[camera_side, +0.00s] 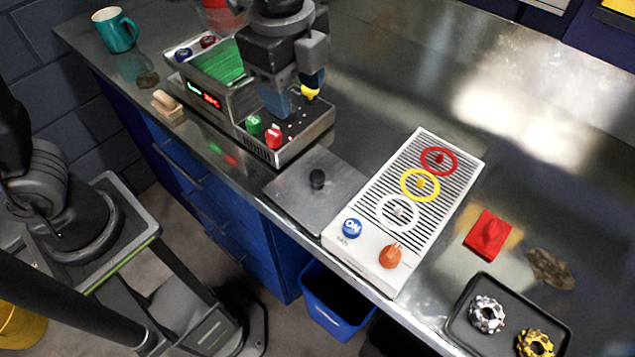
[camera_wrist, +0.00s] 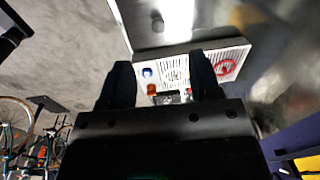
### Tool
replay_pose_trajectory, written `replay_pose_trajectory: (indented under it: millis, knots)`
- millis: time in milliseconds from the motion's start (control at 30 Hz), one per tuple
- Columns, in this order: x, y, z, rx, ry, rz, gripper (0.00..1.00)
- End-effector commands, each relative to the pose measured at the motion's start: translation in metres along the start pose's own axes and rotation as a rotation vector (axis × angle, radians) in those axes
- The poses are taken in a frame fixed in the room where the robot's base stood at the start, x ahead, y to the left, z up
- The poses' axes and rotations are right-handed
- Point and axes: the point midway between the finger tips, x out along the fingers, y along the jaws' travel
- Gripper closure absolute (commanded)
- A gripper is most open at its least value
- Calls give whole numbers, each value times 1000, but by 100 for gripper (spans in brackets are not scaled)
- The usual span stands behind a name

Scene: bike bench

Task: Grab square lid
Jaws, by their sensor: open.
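The square lid (camera_side: 293,194) is a flat grey metal plate with a black knob (camera_side: 317,179) in its middle. It lies on the bench between the machine and the white panel in the side view. In the wrist view the lid (camera_wrist: 185,18) shows at the top, with its dark knob (camera_wrist: 157,22). My gripper (camera_side: 293,97) is above the machine's front controls, behind and to the left of the lid and apart from it. In the wrist view my gripper (camera_wrist: 163,78) has its two dark fingers spread with nothing held between them.
The machine (camera_side: 300,148) with green and red knobs stands close to the lid. The white panel (camera_side: 372,253) with coloured rings is on its right. A red square block (camera_side: 481,247) and a black tray (camera_side: 462,322) with gears lie further right. The bench's front edge is near.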

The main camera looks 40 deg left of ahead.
Motion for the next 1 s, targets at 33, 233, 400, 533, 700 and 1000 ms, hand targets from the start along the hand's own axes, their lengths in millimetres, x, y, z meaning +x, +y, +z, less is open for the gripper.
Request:
replay_pose_trajectory:
  millis: [33,233,400,533,700,1000]
  knots:
    - [8,-2,-15,88,-11,25,42]
    - [23,-5,-41,282,-26,72,42]
    - [44,-3,-41,300,-29,79,42]
    - [71,-1,-40,297,-29,80,42]
    - [98,1,-39,296,-28,77,42]
    - [121,4,-36,295,-28,77,42]
